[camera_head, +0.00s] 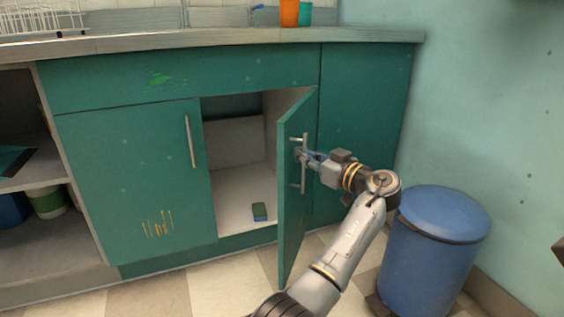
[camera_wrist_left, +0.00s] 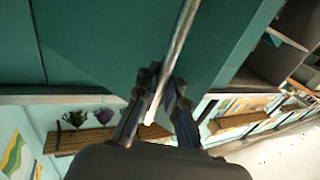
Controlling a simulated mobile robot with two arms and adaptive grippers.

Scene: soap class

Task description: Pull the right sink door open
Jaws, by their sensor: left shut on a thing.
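The right sink door (camera_head: 295,200) is a teal panel that stands wide open, swung out toward me and hinged on its right. Its metal bar handle (camera_head: 304,172) is on the outer face. My left gripper (camera_head: 302,155) is shut on this handle. The left wrist view shows the handle (camera_wrist_left: 180,40) running between the fingers of the gripper (camera_wrist_left: 163,92), with the teal door (camera_wrist_left: 110,40) behind it. My right gripper is not in view.
The left sink door (camera_head: 140,180) is closed, with a vertical handle (camera_head: 190,142). A blue bin (camera_head: 432,250) stands at the right, close to my arm. The countertop (camera_head: 200,38) holds an orange cup (camera_head: 289,12) and a teal cup (camera_head: 305,14). Tiled floor (camera_head: 215,285) is clear in front.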

